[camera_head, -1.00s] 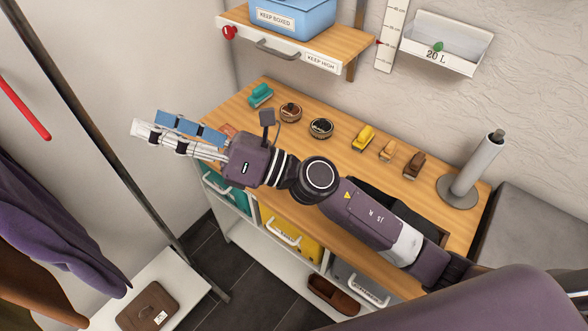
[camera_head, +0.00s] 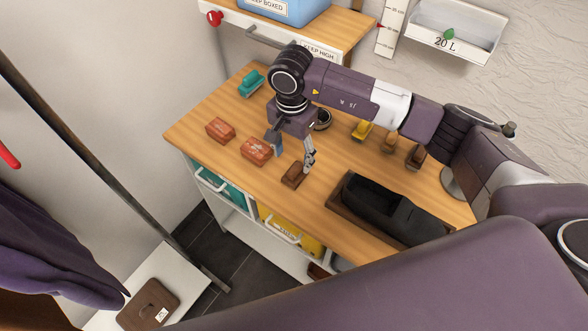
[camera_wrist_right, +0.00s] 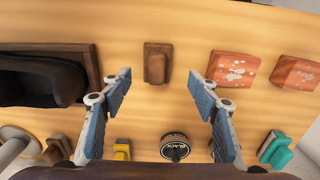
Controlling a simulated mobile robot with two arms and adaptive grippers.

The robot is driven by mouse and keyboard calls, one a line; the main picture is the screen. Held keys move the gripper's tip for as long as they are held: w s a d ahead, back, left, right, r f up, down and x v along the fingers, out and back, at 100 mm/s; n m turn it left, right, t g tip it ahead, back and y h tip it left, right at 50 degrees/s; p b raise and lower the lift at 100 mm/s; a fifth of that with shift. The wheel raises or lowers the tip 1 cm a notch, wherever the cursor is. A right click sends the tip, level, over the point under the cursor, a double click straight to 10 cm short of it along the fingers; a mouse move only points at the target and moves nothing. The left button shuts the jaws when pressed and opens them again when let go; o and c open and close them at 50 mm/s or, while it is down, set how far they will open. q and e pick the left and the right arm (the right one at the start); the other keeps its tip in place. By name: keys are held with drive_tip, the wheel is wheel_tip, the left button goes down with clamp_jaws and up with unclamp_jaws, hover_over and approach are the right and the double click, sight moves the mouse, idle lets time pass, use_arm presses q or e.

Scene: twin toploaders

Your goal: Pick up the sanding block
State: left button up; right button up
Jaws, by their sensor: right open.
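A small brown block with a raised grip on top, which looks like the sanding block (camera_head: 292,175), lies near the front edge of the wooden tabletop. In the right wrist view the block (camera_wrist_right: 157,62) lies ahead, centred between the fingertips. My right gripper (camera_head: 293,158) points down above the tabletop at the block, its fingers spread and empty. In the right wrist view the gripper (camera_wrist_right: 159,78) is wide open, with clear space on both sides of the block. I cannot tell the exact height gap. My left gripper is not in view.
Two reddish blocks (camera_head: 256,151) (camera_head: 220,130) lie left of the brown block. A dark shoe (camera_head: 385,207) in a brown tray (camera_head: 339,203) is at its right. Yellow (camera_head: 363,131) and teal (camera_head: 251,83) brushes and a dark tin (camera_wrist_right: 174,146) stand farther back.

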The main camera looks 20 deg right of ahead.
sight(295, 168)
drive_tip(key=shift+s+f+p, duration=0.2)
drive_tip(key=shift+f+p, duration=0.25)
drive_tip(key=shift+f, duration=0.35)
drive_tip(key=f, duration=0.1)
drive_tip(key=f+p, duration=0.1)
drive_tip(key=f, duration=0.1)
drive_tip(key=f+p, duration=0.1)
drive_tip(key=shift+d+f, duration=0.2)
drive_tip(key=shift+d, duration=0.05)
drive_tip(key=shift+f, duration=0.25)
drive_tip(key=shift+c, duration=0.4)
drive_tip(key=c, duration=1.3)
drive_tip(key=shift+w+r, duration=0.1)
